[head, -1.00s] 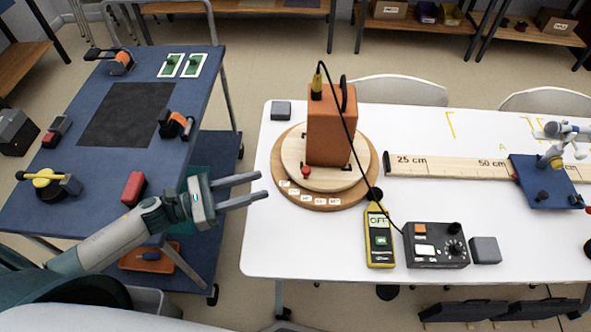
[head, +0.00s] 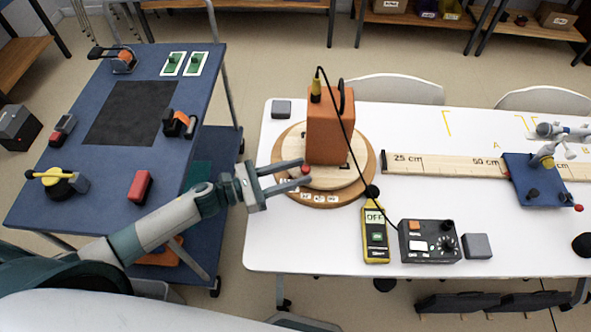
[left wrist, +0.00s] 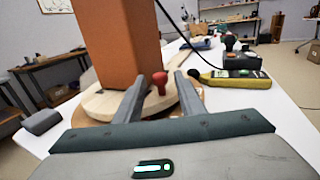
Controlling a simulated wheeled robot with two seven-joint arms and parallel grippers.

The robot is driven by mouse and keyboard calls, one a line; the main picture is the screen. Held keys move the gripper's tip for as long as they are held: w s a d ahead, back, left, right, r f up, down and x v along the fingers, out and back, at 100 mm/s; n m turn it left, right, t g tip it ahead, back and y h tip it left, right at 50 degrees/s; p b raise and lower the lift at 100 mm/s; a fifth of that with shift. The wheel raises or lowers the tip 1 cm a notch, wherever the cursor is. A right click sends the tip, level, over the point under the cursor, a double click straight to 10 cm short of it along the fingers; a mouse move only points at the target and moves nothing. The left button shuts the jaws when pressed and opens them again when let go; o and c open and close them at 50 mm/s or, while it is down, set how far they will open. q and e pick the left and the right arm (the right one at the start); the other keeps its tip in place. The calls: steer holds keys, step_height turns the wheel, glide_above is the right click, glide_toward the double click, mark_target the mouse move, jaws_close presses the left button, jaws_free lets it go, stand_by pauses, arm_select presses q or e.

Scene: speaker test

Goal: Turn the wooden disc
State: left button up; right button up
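The wooden disc (head: 345,178) is pale and round. It lies on a wider brown round base (head: 334,201) with small white labels along its front rim. An orange-brown box-shaped speaker (head: 328,138) stands on the disc with a black cable from its top. A red knob (left wrist: 160,79) sticks up near the disc's front edge. My left gripper (head: 305,175) is open, and its fingers reach over the disc's front left edge. In the left wrist view the knob shows between the two fingertips (left wrist: 160,86), with gaps beside it. My right gripper is not in view.
A yellow meter (head: 376,240) reading OFF and a black control box (head: 428,243) stand right of the disc's front. A wooden ruler (head: 440,166) and a blue stand (head: 540,185) lie further right. A blue bench (head: 75,195) with tools is at left.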

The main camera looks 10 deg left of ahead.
arm_select(q)
jaws_close()
steer(key=shift+d, duration=0.1)
steer(key=shift+s+d+n+t+y, duration=0.4)
steer(key=shift+d+n+t+y, duration=0.2)
steer(key=shift+d+n+t, duration=0.15)
steer(key=shift+s+d+n+t+y, duration=0.15)
steer(key=shift+d+n+t+y, duration=0.65)
steer(key=shift+t+y, duration=0.25)
jaws_free()
